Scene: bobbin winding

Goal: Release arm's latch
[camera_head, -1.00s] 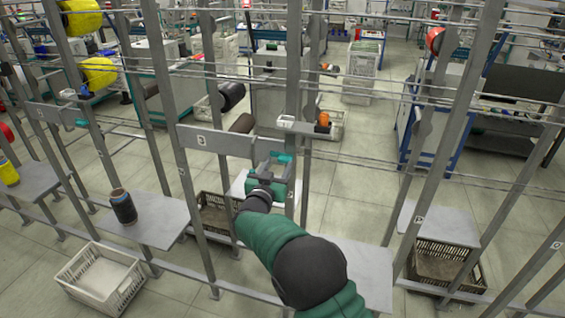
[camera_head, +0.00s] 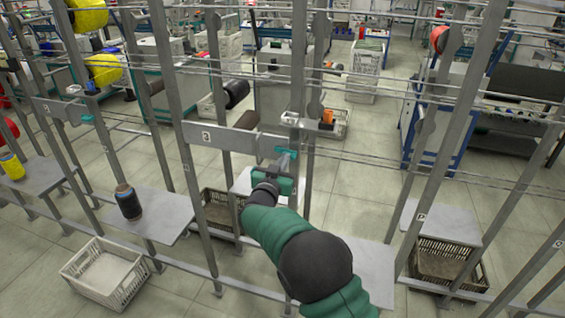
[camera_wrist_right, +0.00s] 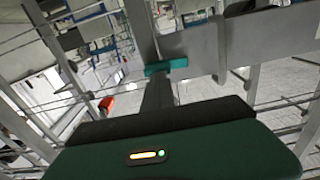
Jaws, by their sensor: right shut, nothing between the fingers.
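The teal latch (camera_head: 285,150) sits at the right end of the grey winding-arm plate (camera_head: 220,136), beside an upright post. My right gripper (camera_head: 284,162) is just below and in front of it, with its fingers together and pointing up at the latch. In the right wrist view the closed dark fingers (camera_wrist_right: 158,90) end right under the teal latch (camera_wrist_right: 166,66). I cannot tell whether they touch it. Nothing shows held between them. My left gripper is out of view.
Grey posts and thin rods frame the latch closely. A dark bobbin (camera_head: 128,202) stands on a grey shelf (camera_head: 165,216) at left. An empty crate (camera_head: 103,273) is on the floor, and another dark spool (camera_head: 236,94) is behind the posts.

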